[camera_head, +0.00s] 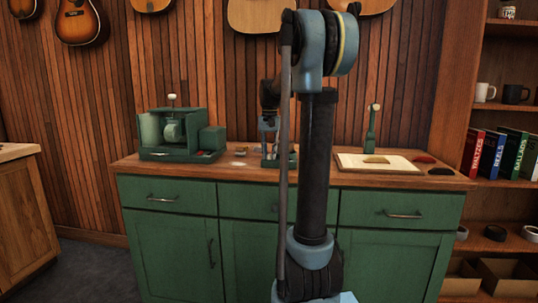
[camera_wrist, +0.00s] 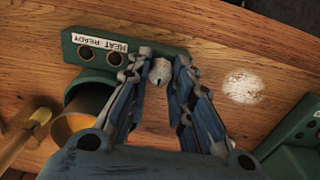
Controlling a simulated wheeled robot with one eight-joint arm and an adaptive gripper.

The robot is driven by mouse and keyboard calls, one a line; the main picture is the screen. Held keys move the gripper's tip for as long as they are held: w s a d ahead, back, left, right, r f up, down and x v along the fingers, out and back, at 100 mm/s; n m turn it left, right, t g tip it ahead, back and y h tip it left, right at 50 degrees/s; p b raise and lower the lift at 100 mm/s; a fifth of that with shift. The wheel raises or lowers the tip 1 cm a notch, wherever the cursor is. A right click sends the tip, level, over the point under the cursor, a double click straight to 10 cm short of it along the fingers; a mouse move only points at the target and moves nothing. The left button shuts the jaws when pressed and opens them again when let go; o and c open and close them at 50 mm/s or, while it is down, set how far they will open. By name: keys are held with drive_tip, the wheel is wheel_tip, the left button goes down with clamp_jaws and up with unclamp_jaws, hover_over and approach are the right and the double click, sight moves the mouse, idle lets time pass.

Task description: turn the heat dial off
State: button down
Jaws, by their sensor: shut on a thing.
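The heat dial (camera_wrist: 160,73) is a small pale grey knob at the right end of a green panel (camera_wrist: 84,40) in the wrist view. The panel bears a white label reading "HEAT READY" and two dark round spots. My gripper (camera_wrist: 163,60) has its fingers on either side of the dial and is shut on it. The dial's pointer mark is too small to read. In the head view my own arm hides most of the green device (camera_head: 285,158) on the counter, and the dial cannot be made out.
A wooden counter (camera_head: 228,172) on green cabinets carries a green machine (camera_head: 178,140) at left and a pale board (camera_head: 350,163) at right. A brass cylinder (camera_wrist: 78,125) lies close left of my fingers. Bare wood with a white patch (camera_wrist: 243,87) is to their right.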

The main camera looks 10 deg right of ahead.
drive_tip(key=c, duration=1.4)
unclamp_jaws()
wheel_tip(320, 180, up, 12)
drive_tip(key=shift+f, duration=0.1)
drive_tip(key=s+f+n+t, duration=0.2)
drive_tip(key=s+f+n, duration=0.1)
drive_tip(key=s+f, duration=2.9)
drive_tip(key=s, duration=0.2)
drive_tip(key=shift+s+f+n, duration=0.2)
drive_tip(key=shift+s+n, duration=0.2)
